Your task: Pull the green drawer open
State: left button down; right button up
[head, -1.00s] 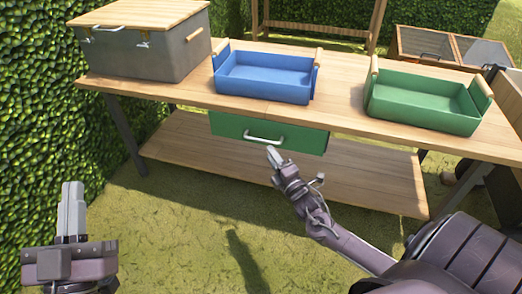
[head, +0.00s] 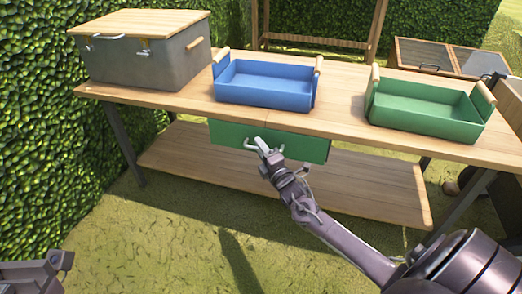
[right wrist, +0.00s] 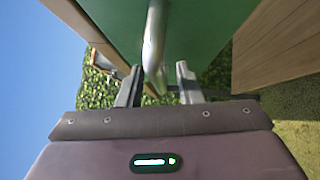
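The green drawer (head: 225,133) hangs under the wooden table top, and its front looks shut. Its pale metal bar handle (head: 247,143) is partly covered by my right gripper (head: 268,150) in the head view. In the right wrist view the green drawer front (right wrist: 205,25) fills the top. The handle (right wrist: 153,45) runs down between the two parted fingers of my right gripper (right wrist: 158,82), which are open on either side of it. My left gripper's arm end (head: 40,272) shows only in part at the bottom left corner, and its fingers cannot be made out.
The wooden table (head: 335,118) carries a grey lidded box (head: 165,65), a blue tray (head: 262,98) and a green tray (head: 425,122). A lower shelf (head: 360,180) lies below the drawer. A hedge (head: 45,120) stands at the left. The grass in front is open.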

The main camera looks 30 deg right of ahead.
jog(key=shift+c, duration=0.3)
grip_shut()
